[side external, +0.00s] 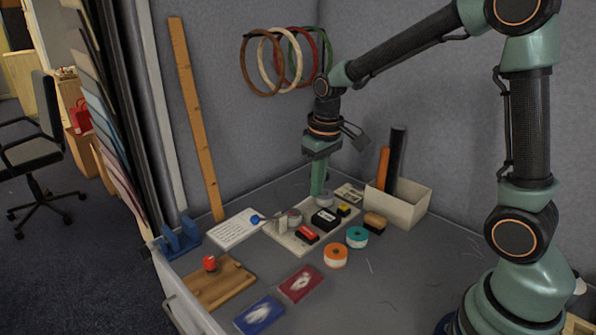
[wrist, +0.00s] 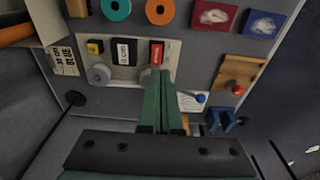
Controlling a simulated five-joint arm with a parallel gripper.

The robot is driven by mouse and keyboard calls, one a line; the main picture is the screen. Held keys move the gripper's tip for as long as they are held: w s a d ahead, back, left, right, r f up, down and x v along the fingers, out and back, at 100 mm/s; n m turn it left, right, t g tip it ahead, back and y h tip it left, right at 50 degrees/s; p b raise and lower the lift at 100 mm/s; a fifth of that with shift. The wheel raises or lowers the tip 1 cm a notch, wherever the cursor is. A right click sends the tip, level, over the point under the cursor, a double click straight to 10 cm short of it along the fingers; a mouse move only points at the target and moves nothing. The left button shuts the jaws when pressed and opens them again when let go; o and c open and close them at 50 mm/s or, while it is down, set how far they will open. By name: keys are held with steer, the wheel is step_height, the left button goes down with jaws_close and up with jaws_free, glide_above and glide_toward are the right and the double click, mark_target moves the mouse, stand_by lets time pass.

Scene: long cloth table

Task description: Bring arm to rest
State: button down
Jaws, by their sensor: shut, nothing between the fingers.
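My gripper (side external: 317,192) points straight down above the back part of the grey table (side external: 390,285). Its green fingers are together with nothing between them. In the wrist view the closed fingers of my gripper (wrist: 160,74) reach toward a pale tray (wrist: 134,76). The same tray (side external: 275,235) shows in the side view, with small black, red and yellow blocks and grey rolls on it. The fingertips appear close to a grey roll behind the tray's blocks; I cannot tell the exact gap. The fingers hide part of the tray in the wrist view.
A pale box (side external: 405,212) holding upright tubes stands right of my gripper. An orange roll (side external: 335,256), a teal roll (side external: 357,237) and a wooden board (side external: 218,287) lie nearer the front. Coloured rings (side external: 262,75) hang on the wall behind my arm. The table's front right is mostly clear.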

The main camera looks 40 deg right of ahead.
steer(key=s+a+r+t, duration=0.2)
steer(key=s+r+t, duration=0.2)
steer(key=s+r, duration=0.5)
steer(key=shift+s, duration=1.35)
steer(key=shift+a+r, duration=0.1)
